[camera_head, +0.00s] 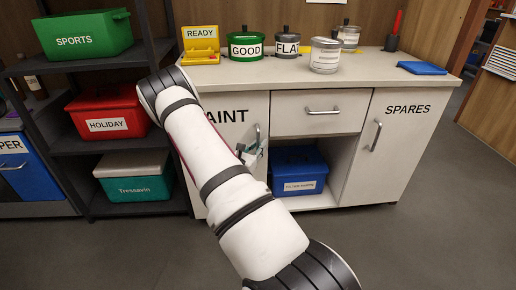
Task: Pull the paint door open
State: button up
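The paint door (229,135) is a pale cabinet front at the left of the counter unit. Its label shows as "AINT", with the first letter covered by my arm. It looks shut or nearly so; the arm hides much of its left and lower part. Its upright metal handle (257,134) is near the door's right edge. A small part that looks like my gripper (250,155) shows past the arm, close to the handle's lower end. I cannot tell whether it touches the handle or whether the fingers are open or shut.
Right of the door are a drawer (320,112), an open bay with a blue box (299,171), and the spares door (387,144). Cans and a yellow tray stand on the counter (290,74). A dark shelf with bins (107,117) is close on the left. The floor in front is clear.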

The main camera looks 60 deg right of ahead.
grip_shut()
